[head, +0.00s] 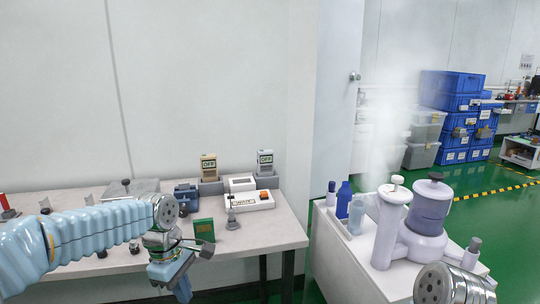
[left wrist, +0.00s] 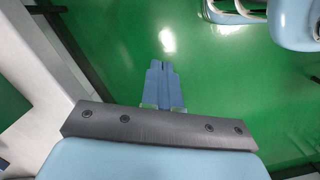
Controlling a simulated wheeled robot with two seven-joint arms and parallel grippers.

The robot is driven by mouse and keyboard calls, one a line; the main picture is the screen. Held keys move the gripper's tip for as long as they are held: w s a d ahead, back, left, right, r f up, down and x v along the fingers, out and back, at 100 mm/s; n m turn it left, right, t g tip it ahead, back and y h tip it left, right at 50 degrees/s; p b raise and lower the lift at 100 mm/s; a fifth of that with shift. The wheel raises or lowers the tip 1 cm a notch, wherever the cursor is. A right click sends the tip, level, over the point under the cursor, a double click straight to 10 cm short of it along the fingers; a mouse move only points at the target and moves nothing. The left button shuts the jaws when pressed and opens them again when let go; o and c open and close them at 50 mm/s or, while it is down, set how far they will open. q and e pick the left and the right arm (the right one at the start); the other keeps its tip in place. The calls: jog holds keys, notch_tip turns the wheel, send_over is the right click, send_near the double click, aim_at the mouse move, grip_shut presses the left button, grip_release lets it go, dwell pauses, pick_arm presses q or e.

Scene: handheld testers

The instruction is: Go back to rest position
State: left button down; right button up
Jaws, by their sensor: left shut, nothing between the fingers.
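My left gripper (head: 183,291) hangs down in front of the table's front edge, below my blue-sleeved left arm. In the left wrist view its two blue fingers (left wrist: 162,66) lie side by side, shut and empty, over the green floor. A tan handheld tester (head: 209,164) and a grey handheld tester (head: 265,158) stand upright in dark holders at the back of the table, apart from the gripper. Part of my right arm shows at the bottom right of the head view; its gripper is out of view.
A white cabinet (head: 345,262) at the right bears bottles and a steaming purple-and-white apparatus (head: 425,220). Blue crates (head: 452,82) stand far behind.

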pick_arm(q)
jog(key=s+d+f+m+h, duration=0.1)
jog(key=s+d+f+m, duration=0.1)
jog(key=f, duration=0.7)
jog(key=s+d+f+m+h, duration=0.1)
jog(key=d+f+m, duration=0.2)
jog(key=f, duration=0.5)
jog(key=s+d+f+m, duration=0.2)
jog(key=f, duration=0.7)
jog(key=s+d+f+m, duration=0.1)
jog(key=s+f+m, duration=0.4)
jog(key=s+f, duration=0.6)
jog(key=shift+s+d+m+t+h, duration=0.2)
jog(key=shift+s+m+t+h, duration=0.15)
jog(key=shift+s, duration=0.25)
